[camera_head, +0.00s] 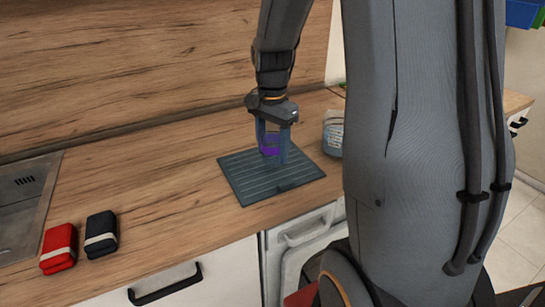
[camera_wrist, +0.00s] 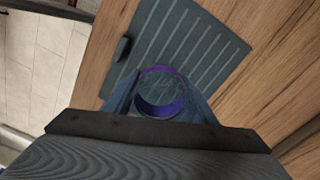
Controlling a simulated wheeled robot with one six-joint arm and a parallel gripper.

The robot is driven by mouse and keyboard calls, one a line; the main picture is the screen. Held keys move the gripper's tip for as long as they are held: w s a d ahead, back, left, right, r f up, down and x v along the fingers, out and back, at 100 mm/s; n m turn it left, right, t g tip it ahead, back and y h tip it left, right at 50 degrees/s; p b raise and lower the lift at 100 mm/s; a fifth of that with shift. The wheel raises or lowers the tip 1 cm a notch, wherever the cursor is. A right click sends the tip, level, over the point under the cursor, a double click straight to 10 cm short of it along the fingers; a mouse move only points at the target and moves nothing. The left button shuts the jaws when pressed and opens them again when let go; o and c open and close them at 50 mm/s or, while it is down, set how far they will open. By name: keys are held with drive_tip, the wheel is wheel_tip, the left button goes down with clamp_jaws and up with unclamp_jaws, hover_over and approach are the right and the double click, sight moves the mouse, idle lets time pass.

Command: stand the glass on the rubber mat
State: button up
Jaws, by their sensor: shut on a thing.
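The glass (camera_head: 270,146) is a clear tumbler with a purple band. My gripper (camera_head: 272,150) points straight down and is shut on it. In the wrist view the glass (camera_wrist: 161,97) sits between the two fingers (camera_wrist: 160,108), and I look down through its round opening. The glass looks upright. The rubber mat (camera_head: 257,187) is dark grey and ribbed, flat on the oak worktop, and it also shows in the wrist view (camera_wrist: 205,55). The glass is over the mat; I cannot tell whether its base touches it. The fingers partly hide the glass.
A tub with a blue-grey label (camera_head: 333,138) stands right of the mat, partly hidden by my arm. A red bundle (camera_head: 59,247) and a dark bundle (camera_head: 101,234) lie at the front left, near the sink (camera_head: 25,205). The worktop left of the mat is clear.

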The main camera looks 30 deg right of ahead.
sight(273, 158)
drive_tip(key=shift+f, duration=1.7)
drive_tip(key=o, duration=1.2)
drive_tip(key=shift+f, duration=0.1)
wheel_tip(273, 158, up, 12)
drive_tip(key=b, duration=0.2)
drive_tip(key=s+a+f+n, duration=0.3)
drive_tip(key=s+f+n, duration=0.1)
drive_tip(key=s+a+f+n, duration=0.3)
drive_tip(key=s+f+n, duration=0.1)
drive_tip(key=n, duration=0.1)
drive_tip(key=s+a+f+n+t, duration=0.1)
drive_tip(key=s+a+f+n, duration=0.2)
drive_tip(key=s+a+n, duration=0.1)
drive_tip(key=shift+s+f+n, duration=0.2)
drive_tip(key=shift+f+n, duration=0.1)
drive_tip(key=shift+f, duration=0.1)
